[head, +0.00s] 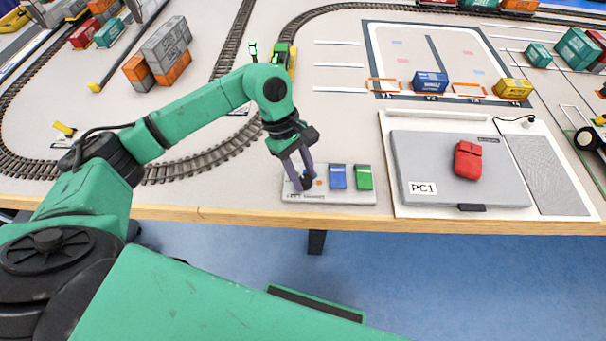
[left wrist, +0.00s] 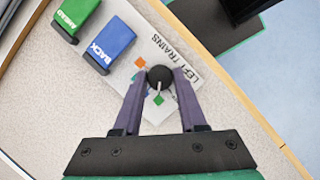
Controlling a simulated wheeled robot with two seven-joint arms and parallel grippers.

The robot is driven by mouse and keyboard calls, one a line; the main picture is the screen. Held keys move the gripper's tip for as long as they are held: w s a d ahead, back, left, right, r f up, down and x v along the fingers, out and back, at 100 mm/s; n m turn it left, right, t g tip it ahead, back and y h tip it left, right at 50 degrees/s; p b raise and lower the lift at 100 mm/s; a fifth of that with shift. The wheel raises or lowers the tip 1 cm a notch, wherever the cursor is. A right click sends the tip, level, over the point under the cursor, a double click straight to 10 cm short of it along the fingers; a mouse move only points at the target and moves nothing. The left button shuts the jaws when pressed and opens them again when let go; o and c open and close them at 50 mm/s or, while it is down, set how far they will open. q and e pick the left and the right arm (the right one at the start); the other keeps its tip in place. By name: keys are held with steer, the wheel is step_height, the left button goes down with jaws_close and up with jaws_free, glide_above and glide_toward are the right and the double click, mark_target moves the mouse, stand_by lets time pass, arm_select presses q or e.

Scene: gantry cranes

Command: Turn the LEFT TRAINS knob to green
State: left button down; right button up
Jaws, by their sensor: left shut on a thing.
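The LEFT TRAINS knob is a round black knob (left wrist: 160,77) on a pale control panel (head: 345,197) at the table's front edge. My left gripper (head: 299,186) reaches down onto it. In the left wrist view the two purple-grey fingers (left wrist: 160,84) are shut on the knob, one on each side. My right gripper is not in view.
On the same panel are a blue BACK button (head: 338,177) and a green AHEAD button (head: 364,178). A grey PC1 board (head: 420,165) with a red object (head: 467,160) lies to the right. Train track (head: 200,160) curves behind the panel.

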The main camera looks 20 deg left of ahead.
arm_select(q)
steer(key=shift+r, duration=0.1)
steer(key=shift+c, duration=2.3)
jaws_free()
steer(key=b+v, duration=0.1)
steer(key=v, duration=1.3)
steer(key=shift+a+r, duration=0.15)
steer(key=shift+r, duration=0.1)
